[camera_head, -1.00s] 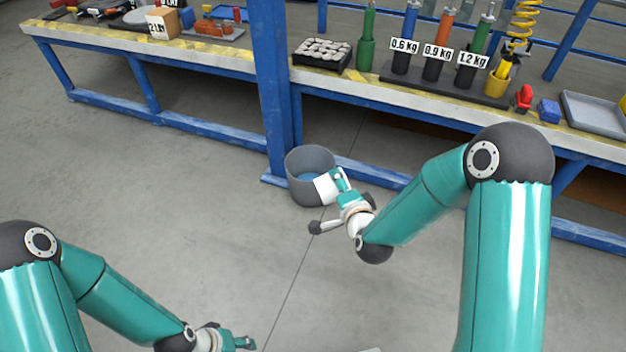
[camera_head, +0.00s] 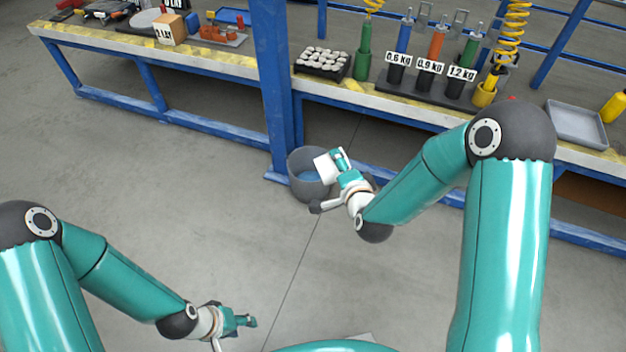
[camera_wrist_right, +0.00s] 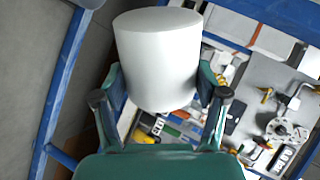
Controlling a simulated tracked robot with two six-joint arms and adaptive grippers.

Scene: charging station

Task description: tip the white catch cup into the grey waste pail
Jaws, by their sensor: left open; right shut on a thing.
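The white catch cup (camera_head: 326,168) is held by my right gripper (camera_head: 343,169) at the right side of the grey waste pail (camera_head: 304,188). In the head view the cup overlaps the pail's rim and looks tilted. The pail stands upright on the floor by the blue bench post, with something blue inside. The right wrist view shows the cup (camera_wrist_right: 158,50) between both fingers (camera_wrist_right: 160,98). The cup's inside is hidden. My left gripper (camera_head: 245,322) is open and empty, low over the floor at the lower left, away from the pail.
A blue-framed bench (camera_head: 200,63) runs behind the pail, and its blue post (camera_head: 271,80) rises just behind it. Labelled cylinders (camera_head: 430,66), a tray of pale pieces (camera_head: 321,63) and a grey tray (camera_head: 577,124) stand on top. Floor to the left is clear.

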